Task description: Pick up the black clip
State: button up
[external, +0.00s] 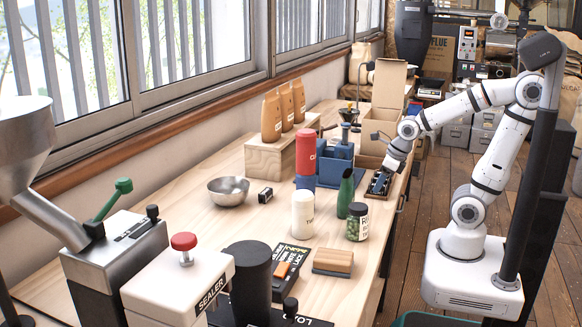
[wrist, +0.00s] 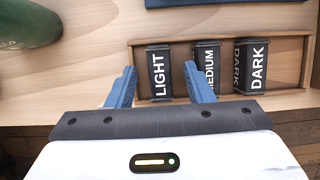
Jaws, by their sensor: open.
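Black blocks with white lettering stand in a shallow wooden tray (wrist: 225,43) in the wrist view: LIGHT (wrist: 158,75), MEDIUM (wrist: 207,60) and DARK (wrist: 256,68). None is plainly a clip, so I cannot tell which is the black clip. My gripper (wrist: 160,78) is open, with its blue fingers pointing toward the tray. The LIGHT block lies between the two fingers in the picture; I cannot tell how far ahead it is. In the external view my gripper (external: 379,182) is over the tray at the bench's right edge and hides most of its contents.
A green bottle (external: 345,193) and a jar of green beans (external: 357,222) stand nearer the camera than the tray. A small black object (external: 265,195) with a pale face lies beside the metal bowl (external: 229,190). An open cardboard box (external: 388,90) stands behind the tray.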

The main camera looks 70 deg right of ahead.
jog(key=shift+c, duration=0.4)
grip_shut()
jog(key=shift+r, duration=0.1)
notch_tip(320, 180, up, 10)
jog(key=p, duration=0.8)
jog(key=shift+p, duration=0.4)
